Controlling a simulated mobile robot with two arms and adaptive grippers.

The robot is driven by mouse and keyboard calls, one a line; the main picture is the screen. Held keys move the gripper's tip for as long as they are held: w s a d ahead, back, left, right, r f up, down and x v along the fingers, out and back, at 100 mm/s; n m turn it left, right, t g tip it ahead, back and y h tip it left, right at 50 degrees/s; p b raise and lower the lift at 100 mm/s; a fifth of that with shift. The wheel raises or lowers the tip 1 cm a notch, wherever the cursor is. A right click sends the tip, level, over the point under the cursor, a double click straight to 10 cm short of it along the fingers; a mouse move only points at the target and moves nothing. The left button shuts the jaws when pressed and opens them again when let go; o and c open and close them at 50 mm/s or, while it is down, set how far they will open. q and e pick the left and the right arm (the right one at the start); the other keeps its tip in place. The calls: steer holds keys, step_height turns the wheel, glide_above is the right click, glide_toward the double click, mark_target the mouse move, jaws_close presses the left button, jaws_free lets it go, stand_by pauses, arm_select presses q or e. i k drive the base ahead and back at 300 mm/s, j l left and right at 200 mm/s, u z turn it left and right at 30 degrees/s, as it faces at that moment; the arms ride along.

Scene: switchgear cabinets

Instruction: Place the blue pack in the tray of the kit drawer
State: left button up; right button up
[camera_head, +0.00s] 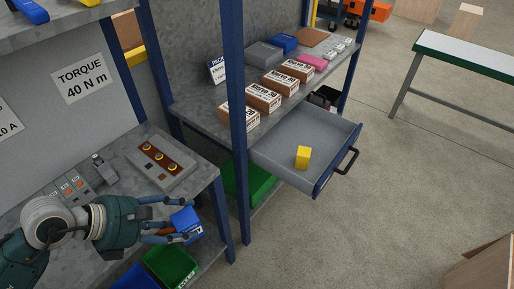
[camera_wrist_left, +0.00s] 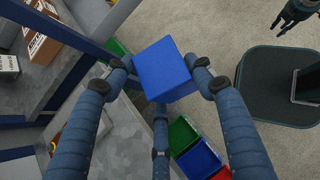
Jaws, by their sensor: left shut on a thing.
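My left gripper (camera_head: 180,220) is shut on the blue pack (camera_head: 188,224), at the front edge of the left bench. In the left wrist view the blue pack (camera_wrist_left: 163,68) sits between the fingertips. The kit drawer (camera_head: 322,182) is pulled out under the shelf to the right, with a dark handle on its front. Its grey tray (camera_head: 285,150) holds a yellow block (camera_head: 304,157) and has bare floor around it. The pack is outside the drawer, to its left. My right gripper (camera_wrist_left: 290,15) shows small at the top right of the left wrist view, its fingers apart.
A blue post (camera_head: 236,120) stands between the pack and the drawer. Brown boxes (camera_head: 263,97) line the shelf above the drawer. A device with a brown top (camera_head: 160,160) lies on the left bench. Green (camera_head: 170,265) and blue bins are below the gripper. Floor right of the drawer is clear.

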mark_target(323, 139)
steer(key=i+l+u, duration=0.1)
steer(key=l, duration=0.3)
steer(key=i+l, duration=0.3)
steer(key=i+l+u, duration=0.15)
steer(key=l, duration=0.35)
steer(key=i+l, duration=0.15)
steer(key=l, duration=0.25)
steer(key=i+l+u, duration=0.15)
steer(key=l, duration=0.3)
steer(key=i+l+u, duration=0.1)
steer(key=l, duration=0.3)
steer(key=i+l, duration=0.2)
steer(key=l, duration=0.25)
steer(key=i+l+u, duration=0.15)
steer(key=l, duration=0.3)
steer(key=i+j, duration=0.15)
steer(key=j, duration=0.15)
